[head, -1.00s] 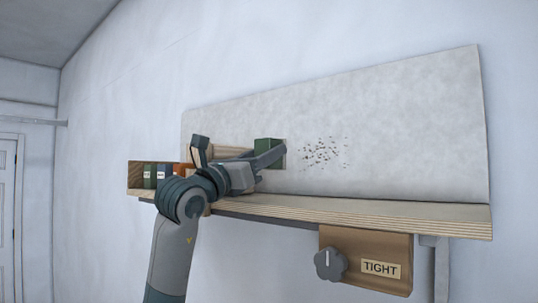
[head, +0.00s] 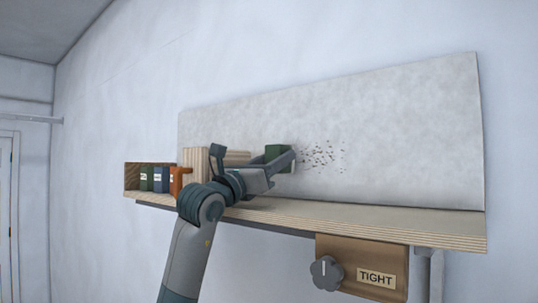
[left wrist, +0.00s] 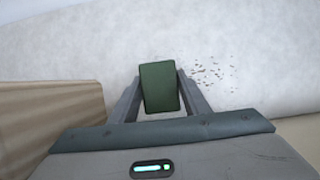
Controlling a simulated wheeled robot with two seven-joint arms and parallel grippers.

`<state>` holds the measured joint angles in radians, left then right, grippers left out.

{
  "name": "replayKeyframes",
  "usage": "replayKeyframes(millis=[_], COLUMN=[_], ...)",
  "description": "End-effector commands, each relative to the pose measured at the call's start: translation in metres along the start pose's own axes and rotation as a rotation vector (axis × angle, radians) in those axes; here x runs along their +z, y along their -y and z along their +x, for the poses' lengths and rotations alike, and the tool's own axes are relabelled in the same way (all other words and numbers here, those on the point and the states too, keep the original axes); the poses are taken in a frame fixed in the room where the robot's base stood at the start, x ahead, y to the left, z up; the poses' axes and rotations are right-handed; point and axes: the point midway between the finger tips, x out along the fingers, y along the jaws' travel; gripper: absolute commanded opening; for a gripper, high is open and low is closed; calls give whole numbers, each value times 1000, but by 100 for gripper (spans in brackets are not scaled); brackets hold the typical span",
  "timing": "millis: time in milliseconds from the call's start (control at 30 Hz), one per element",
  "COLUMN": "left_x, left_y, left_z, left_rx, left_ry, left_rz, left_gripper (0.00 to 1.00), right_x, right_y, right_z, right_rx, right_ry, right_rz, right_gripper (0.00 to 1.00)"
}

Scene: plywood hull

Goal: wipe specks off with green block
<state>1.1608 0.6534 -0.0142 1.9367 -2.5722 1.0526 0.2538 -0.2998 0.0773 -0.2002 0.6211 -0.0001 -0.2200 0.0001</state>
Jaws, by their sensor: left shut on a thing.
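My left gripper (head: 282,160) is shut on the green block (head: 276,152), which is at the face of the pale panel (head: 400,130) above the shelf. In the left wrist view the green block (left wrist: 160,87) sits between the two grey fingers. The dark specks (head: 322,155) are a loose patch on the panel, just right of the block. They also show in the left wrist view (left wrist: 213,72), to the right of the fingers. I cannot tell whether the block touches the panel. My right gripper is not in view.
A plywood shelf (head: 400,226) runs below the panel. Left on it are a wooden box with several small books (head: 160,179), an orange thing (head: 178,181) and a pale wooden block (head: 196,163).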

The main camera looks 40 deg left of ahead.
Motion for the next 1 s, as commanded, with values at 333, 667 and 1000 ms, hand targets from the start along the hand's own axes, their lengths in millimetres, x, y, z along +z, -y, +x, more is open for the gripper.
replayKeyframes(millis=[333, 667, 1000], left_x=[-4, -4, -4], left_y=[0, 0, 0], left_z=[10, 10, 11], left_rx=[0, 0, 0], left_ry=[0, 1, 1], left_rz=[0, 0, 0], left_gripper=[24, 24, 24], right_x=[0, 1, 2], right_y=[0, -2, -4], right_z=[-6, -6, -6], right_rx=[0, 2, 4], right_ry=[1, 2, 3], right_rz=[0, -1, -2], right_gripper=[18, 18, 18])
